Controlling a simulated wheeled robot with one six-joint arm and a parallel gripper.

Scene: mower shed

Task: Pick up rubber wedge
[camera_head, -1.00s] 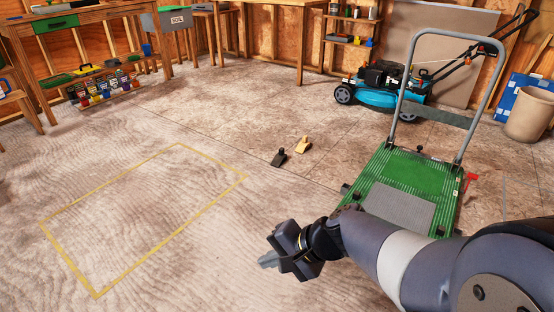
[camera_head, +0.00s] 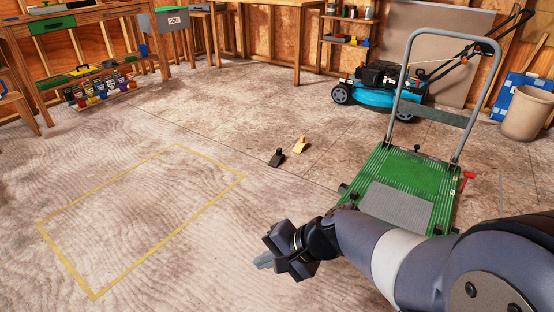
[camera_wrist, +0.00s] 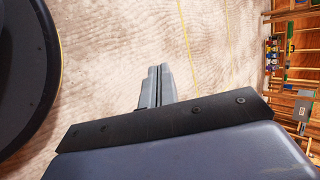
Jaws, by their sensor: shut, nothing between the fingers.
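Two small wedge-shaped pieces lie close together on the floor in the middle of the head view. One is a black wedge (camera_head: 277,157) and the other is a tan-yellow wedge (camera_head: 300,145), just to its right and farther back. Which of them is the rubber one I cannot tell for certain. My gripper (camera_head: 262,261) is in the lower middle of the head view, nearer to me than both wedges and apart from them. It is shut and empty. In the wrist view the closed grey fingers (camera_wrist: 155,85) point over bare floor, and no wedge shows there.
A green platform cart (camera_head: 436,172) with a grey handle stands right of the wedges, close to my arm. A blue mower (camera_head: 378,92) is behind it. A yellow tape rectangle (camera_head: 105,191) marks clear floor at left. A workbench (camera_head: 85,28) stands at the back left.

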